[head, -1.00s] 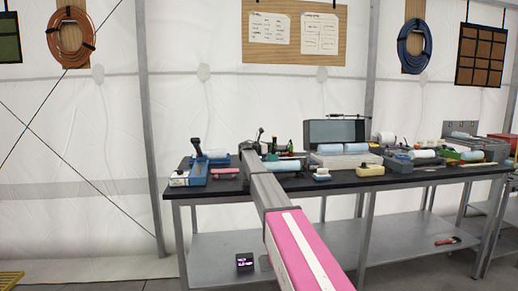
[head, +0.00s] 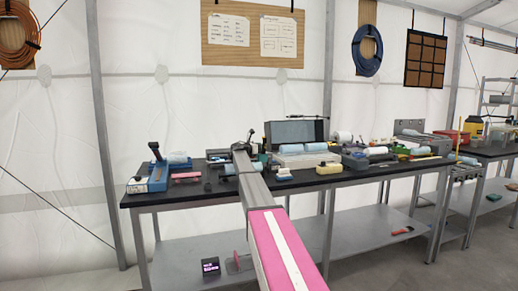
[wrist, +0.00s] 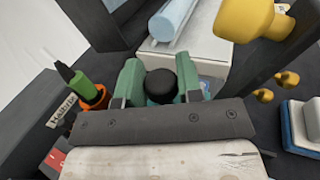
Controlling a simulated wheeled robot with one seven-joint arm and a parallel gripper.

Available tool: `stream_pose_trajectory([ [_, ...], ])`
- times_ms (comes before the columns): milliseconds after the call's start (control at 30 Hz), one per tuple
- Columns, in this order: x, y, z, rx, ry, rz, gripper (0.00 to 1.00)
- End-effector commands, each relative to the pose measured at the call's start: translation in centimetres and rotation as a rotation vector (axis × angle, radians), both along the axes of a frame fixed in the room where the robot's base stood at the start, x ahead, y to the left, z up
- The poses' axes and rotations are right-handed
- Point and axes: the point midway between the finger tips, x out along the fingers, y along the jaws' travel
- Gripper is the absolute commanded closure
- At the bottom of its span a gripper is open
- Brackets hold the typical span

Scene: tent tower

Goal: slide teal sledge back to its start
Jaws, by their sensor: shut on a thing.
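In the head view my arm reaches to the bench, and my gripper (head: 243,146) is too small there to show the knob or sledge.
The black bench (head: 330,180) is crowded. An open grey case (head: 294,134) stands behind my gripper. A blue device (head: 157,178) is at the left. In the wrist view, a yellow object (wrist: 243,20) is at upper right and a green-and-orange tool (wrist: 86,90) at left.

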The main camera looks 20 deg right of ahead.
Motion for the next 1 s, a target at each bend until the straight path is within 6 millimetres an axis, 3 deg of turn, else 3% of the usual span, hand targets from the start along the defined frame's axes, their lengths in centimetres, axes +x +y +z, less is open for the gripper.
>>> stream_pose_trajectory([
  [167,0.0,-0.5,0.0,-0.001,0.001,-0.006,1.00],
  [200,0.0,-0.5,0.0,-0.001,0.001,-0.007,0.59],
  [667,-0.4,0.5,0.0,-0.001,0.001,-0.003,0.59],
  [1000,-2.6,5.6,0.0,-0.001,0.001,-0.002,0.59],
])
